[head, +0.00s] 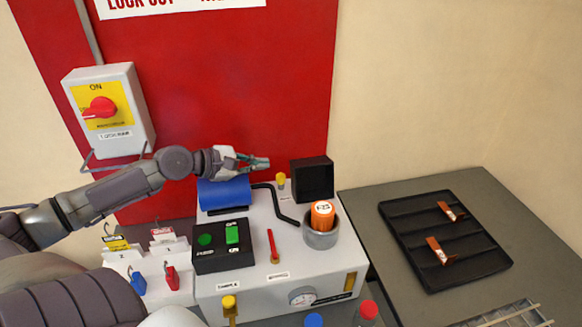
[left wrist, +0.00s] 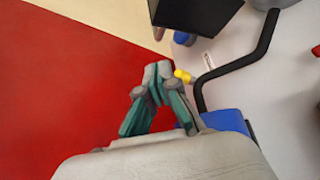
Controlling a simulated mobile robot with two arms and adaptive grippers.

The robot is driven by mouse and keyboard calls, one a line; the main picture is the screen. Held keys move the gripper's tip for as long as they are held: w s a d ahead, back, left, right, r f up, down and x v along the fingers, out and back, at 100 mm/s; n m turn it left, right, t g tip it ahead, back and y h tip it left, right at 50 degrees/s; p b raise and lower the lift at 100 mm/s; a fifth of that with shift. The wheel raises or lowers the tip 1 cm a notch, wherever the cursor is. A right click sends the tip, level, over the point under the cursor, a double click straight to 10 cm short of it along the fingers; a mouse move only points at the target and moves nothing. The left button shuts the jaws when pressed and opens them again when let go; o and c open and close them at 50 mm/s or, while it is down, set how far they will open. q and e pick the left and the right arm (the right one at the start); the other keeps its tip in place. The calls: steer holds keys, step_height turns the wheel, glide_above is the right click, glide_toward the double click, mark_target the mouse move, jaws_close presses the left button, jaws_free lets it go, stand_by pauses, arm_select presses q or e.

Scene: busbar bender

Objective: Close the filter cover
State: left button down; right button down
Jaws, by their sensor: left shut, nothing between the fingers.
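The filter cover appears to be the black square box-like piece (head: 311,178) standing upright at the back of the white machine (head: 270,303). In front of it, an orange cartridge (head: 322,213) stands in an open grey cup (head: 320,238). My left gripper (head: 266,163) is shut and empty, above the blue cylinder (head: 224,193) and left of the black cover, apart from it. In the left wrist view, the shut fingertips (left wrist: 157,72) show beside a yellow knob (left wrist: 183,76), and the black cover (left wrist: 196,12) is at the top. My right gripper is not seen.
A bent black pipe (head: 283,206) runs across the machine top near a red lever (head: 272,245). A black button box (head: 222,246) stands at the front left. A red panel (head: 240,90) rises behind. A black tray (head: 445,270) with copper parts lies on the right table.

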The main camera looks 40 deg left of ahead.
mark_target(310, 176)
arm_select(q)
steer(key=x, duration=0.9)
steer(key=shift+b, duration=0.45)
stand_by(0.3)
